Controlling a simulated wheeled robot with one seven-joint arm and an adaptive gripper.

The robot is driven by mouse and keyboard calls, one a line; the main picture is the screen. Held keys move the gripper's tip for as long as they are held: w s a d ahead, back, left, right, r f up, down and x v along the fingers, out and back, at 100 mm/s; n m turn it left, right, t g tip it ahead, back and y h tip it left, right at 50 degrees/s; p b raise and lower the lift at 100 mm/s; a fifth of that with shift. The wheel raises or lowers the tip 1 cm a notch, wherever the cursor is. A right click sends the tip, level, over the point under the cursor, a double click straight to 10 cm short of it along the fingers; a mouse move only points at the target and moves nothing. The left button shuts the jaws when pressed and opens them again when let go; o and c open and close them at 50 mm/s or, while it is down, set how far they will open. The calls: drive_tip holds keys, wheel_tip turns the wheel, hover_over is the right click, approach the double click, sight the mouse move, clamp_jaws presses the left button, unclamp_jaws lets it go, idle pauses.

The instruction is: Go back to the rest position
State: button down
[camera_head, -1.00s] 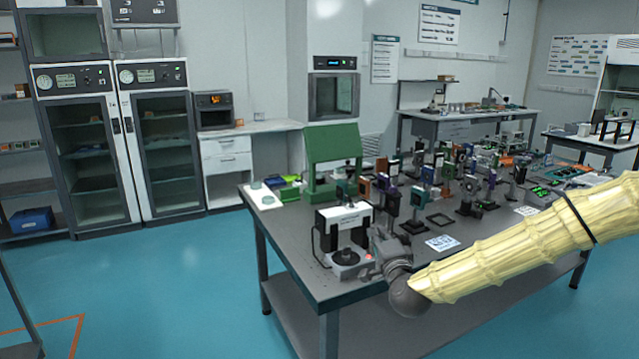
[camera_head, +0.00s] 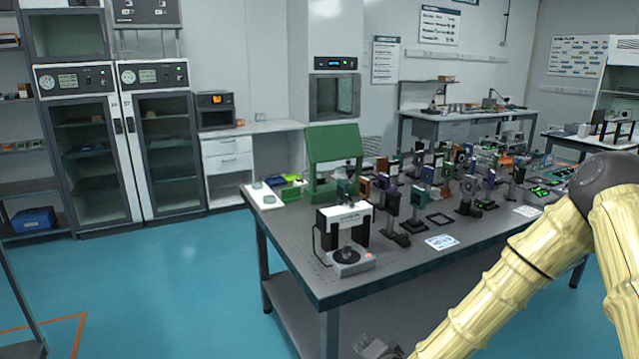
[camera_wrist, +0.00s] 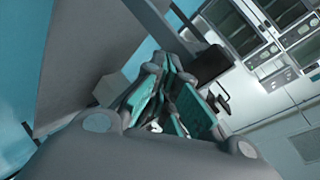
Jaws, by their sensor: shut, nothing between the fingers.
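My gripper (camera_wrist: 168,72) shows in the wrist view, with grey fingers and teal pads. Its fingers are shut with nothing held. In the head view only a grey part of my arm's end shows at the bottom edge, in front of the optical table (camera_head: 290,258) and lower than its top. My arm in its pale yellow cover bends at a dark elbow at the right. On the table's near corner stands a white and black device (camera_head: 345,240) with a round dark plate, clear of my arm.
Several optical mounts crowd the table's far side, beside a green press-like frame (camera_head: 332,150). A white label card (camera_head: 441,242) lies near the front edge. Two glass-door cabinets (camera_head: 85,150) stand at the back left. The blue floor left of the table is clear.

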drive_tip(key=s+d+f+n+g, duration=0.2)
drive_tip(key=s+f+n+g, duration=0.3)
drive_tip(key=s+f, duration=1.25)
drive_tip(key=s+d+f+n+g+h, duration=0.1)
drive_tip(key=s+d+f+g, duration=0.1)
drive_tip(key=s, duration=1)
drive_tip(key=s+d+f+n+g+h, duration=0.2)
drive_tip(key=s+d+g, duration=0.3)
drive_tip(key=s, duration=0.8)
drive_tip(key=shift+d+f+n+h, duration=0.3)
drive_tip(key=shift+d+f, duration=0.35)
drive_tip(key=shift+d, duration=0.4)
